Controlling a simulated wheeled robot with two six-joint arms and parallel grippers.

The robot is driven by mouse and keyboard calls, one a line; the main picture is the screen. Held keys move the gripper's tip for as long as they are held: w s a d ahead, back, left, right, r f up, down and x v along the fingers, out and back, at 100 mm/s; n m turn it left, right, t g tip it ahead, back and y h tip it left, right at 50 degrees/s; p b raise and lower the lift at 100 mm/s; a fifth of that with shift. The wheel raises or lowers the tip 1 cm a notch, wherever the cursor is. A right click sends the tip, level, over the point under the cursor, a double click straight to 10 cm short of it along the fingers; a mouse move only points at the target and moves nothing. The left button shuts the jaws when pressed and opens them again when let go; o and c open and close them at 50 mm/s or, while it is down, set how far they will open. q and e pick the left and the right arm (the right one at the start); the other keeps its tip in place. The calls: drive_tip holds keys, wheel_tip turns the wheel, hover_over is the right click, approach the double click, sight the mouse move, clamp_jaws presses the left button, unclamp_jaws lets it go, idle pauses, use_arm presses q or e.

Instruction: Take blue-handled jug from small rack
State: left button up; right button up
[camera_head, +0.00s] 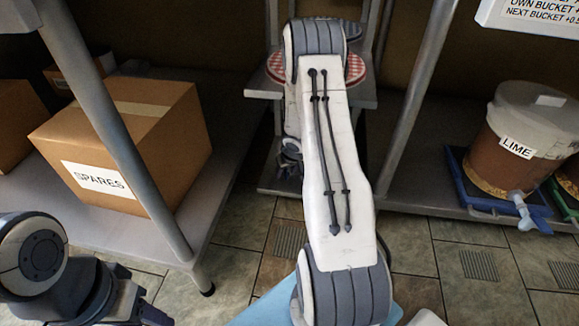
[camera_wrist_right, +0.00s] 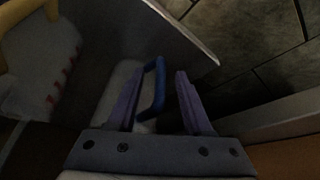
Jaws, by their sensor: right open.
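The blue-handled jug shows in the right wrist view as a pale body (camera_wrist_right: 112,85) with a blue loop handle (camera_wrist_right: 159,90). My right gripper (camera_wrist_right: 158,76) is open, one finger on each side of the handle. The handle appears between the fingers, nearer the left one; whether either touches it I cannot tell. In the head view my right arm reaches to the small rack (camera_head: 262,90) and hides the jug and most of the gripper.
A yellow-handled white container (camera_wrist_right: 40,60) stands left of the jug. In the head view, a SPARES box (camera_head: 150,140) sits on the left shelf. A LIME bucket (camera_head: 525,140) stands on a blue tray (camera_head: 480,200) at right. Metal posts (camera_head: 420,90) flank the rack.

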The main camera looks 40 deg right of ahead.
drive_tip(key=shift+w, duration=0.1)
clamp_jaws()
drive_tip(key=shift+r, duration=0.1)
